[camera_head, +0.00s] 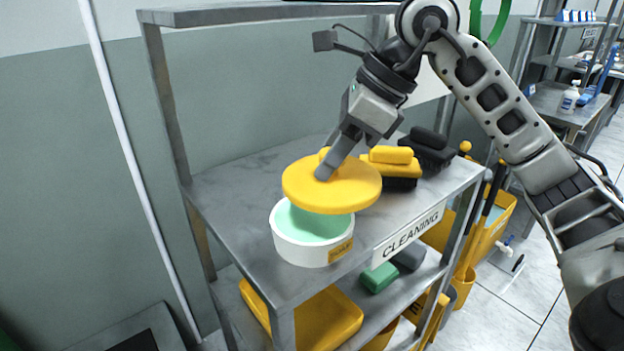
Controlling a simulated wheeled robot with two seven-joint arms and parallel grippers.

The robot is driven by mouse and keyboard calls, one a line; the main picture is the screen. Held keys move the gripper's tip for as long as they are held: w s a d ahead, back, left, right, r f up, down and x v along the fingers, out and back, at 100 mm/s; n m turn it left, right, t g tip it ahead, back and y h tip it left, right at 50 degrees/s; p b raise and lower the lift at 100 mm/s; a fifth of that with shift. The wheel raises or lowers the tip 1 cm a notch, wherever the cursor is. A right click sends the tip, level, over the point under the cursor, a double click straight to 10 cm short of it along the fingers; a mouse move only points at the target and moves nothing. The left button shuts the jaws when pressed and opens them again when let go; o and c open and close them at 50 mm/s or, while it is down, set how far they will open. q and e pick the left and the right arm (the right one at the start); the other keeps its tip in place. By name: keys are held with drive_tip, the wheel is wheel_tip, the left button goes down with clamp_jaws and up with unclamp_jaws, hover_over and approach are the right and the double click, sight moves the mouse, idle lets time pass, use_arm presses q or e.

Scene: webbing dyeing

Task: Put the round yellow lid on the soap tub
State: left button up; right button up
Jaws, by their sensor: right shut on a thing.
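The round yellow lid (350,190) is held by my right gripper (327,172), whose fingers are shut on the knob on its top. The lid is roughly level and hangs above the soap tub (300,250), apart from it at the front. The soap tub is a round white tub with pale green contents and a small yellow label, standing on the top shelf near its front edge. The lid covers the tub's back right part from view. My left gripper is not in view.
Yellow and black brushes (390,167) stand behind the lid on the metal shelf (235,190), with black ones (428,148) further right. A sign reading CLEANING (410,232) hangs on the front edge. The shelf's left part is clear.

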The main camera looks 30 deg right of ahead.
drive_tip(key=x, duration=0.3)
drive_tip(key=shift+w, duration=0.35)
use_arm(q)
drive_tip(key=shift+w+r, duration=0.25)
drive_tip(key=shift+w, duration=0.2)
use_arm(e)
drive_tip(key=shift+w+a+f, duration=0.1)
drive_tip(key=shift+w+f, duration=0.05)
drive_tip(key=shift+f, duration=0.8)
drive_tip(key=shift+w+a+f, duration=0.15)
drive_tip(key=shift+f, duration=0.75)
drive_tip(key=shift+f, duration=0.15)
drive_tip(key=o, duration=1)
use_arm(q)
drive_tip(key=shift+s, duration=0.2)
